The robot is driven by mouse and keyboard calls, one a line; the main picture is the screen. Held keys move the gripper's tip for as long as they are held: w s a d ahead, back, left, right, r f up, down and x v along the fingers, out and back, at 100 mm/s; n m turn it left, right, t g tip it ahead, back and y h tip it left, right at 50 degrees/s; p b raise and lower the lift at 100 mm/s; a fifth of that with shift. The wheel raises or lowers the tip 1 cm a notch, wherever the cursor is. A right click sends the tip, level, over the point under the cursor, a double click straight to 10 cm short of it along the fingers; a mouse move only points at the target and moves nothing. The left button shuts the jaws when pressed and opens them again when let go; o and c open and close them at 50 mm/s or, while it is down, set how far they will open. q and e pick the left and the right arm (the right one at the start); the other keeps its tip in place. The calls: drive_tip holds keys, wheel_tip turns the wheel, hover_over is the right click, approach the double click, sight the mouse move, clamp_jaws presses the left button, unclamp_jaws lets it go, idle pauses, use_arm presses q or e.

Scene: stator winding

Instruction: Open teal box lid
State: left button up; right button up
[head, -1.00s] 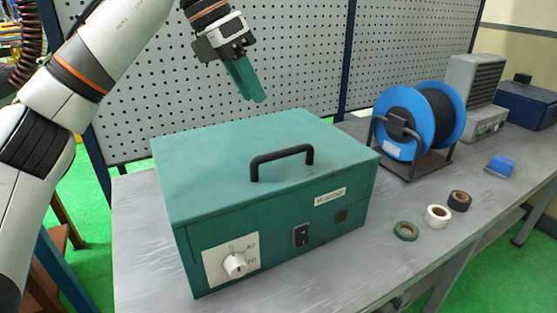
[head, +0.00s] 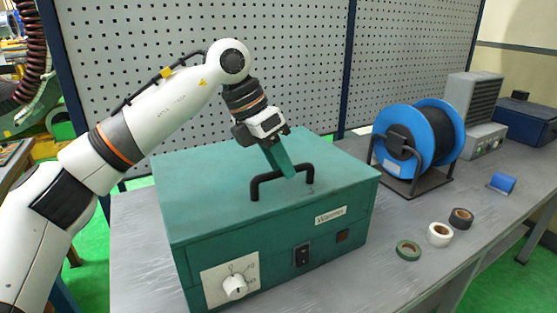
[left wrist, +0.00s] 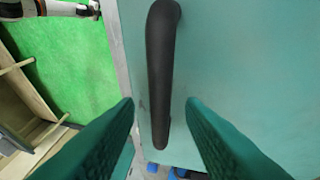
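The teal box (head: 270,225) stands on the grey workbench with its lid (head: 205,190) shut. A black handle (head: 268,178) arches up from the lid near its front edge. My left gripper (head: 287,174) is at the handle, pointing down, with its teal fingers just above or beside the bar. In the left wrist view the handle (left wrist: 161,70) runs between the two spread fingertips (left wrist: 158,104), with gaps on both sides. The gripper is open, and I see no contact. My right gripper is not in view.
A blue cable reel (head: 418,140) stands right of the box. Green (head: 408,250), white (head: 439,234) and black (head: 461,218) tape rolls lie at the bench's front right. A perforated panel (head: 260,65) rises behind the box.

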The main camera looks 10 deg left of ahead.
use_arm(q)
clamp_jaws()
